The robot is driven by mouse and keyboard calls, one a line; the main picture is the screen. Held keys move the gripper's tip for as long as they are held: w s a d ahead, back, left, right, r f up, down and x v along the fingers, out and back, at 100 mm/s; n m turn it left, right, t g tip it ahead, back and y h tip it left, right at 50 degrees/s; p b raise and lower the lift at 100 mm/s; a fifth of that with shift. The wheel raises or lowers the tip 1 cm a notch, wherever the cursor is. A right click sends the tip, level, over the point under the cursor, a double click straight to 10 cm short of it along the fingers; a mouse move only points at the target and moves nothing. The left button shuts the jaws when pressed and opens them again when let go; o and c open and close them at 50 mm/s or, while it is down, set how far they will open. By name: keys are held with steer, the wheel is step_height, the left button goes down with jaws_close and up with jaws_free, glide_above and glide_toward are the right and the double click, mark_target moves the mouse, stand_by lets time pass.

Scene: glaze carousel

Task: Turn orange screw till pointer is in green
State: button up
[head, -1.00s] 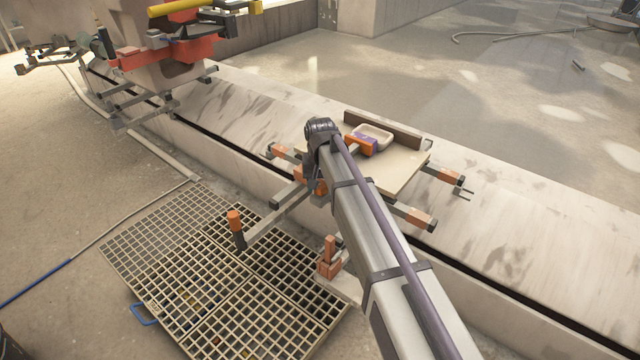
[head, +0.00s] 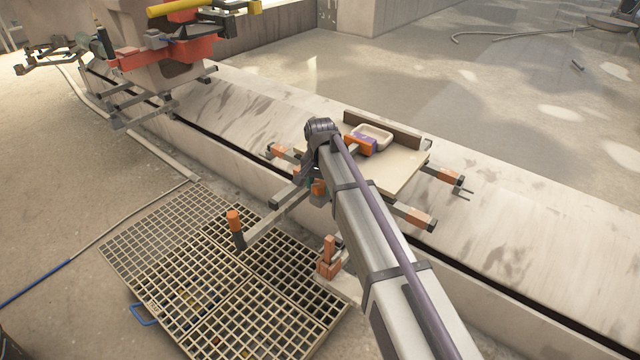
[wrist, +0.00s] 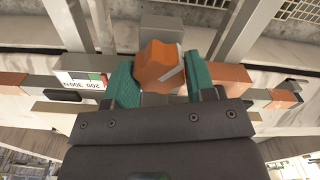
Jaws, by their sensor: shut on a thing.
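The orange screw (wrist: 158,68) sits in the middle of the wrist view, with a pale stripe on its right side. My gripper (wrist: 160,74) has its two teal fingers on either side of the screw, shut on it. I cannot make out where the pointer stands. In the head view a bit of the orange screw (head: 319,188) shows under my wrist; my arm hides most of it.
A pale board (head: 395,178) with a tray (head: 373,136) and purple-orange block lies behind my arm. Orange-ended bars stick out around it. An upright orange-topped post (head: 235,228) stands left over a floor grating (head: 190,270). Orange blocks (head: 328,262) stand near my arm.

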mark_target(320, 183)
steer(key=o, duration=0.9)
steer(key=shift+o, duration=0.2)
step_height(320, 183, up, 11)
steer(key=p, duration=1)
steer(key=shift+p, duration=0.4)
steer(key=shift+f, duration=0.1)
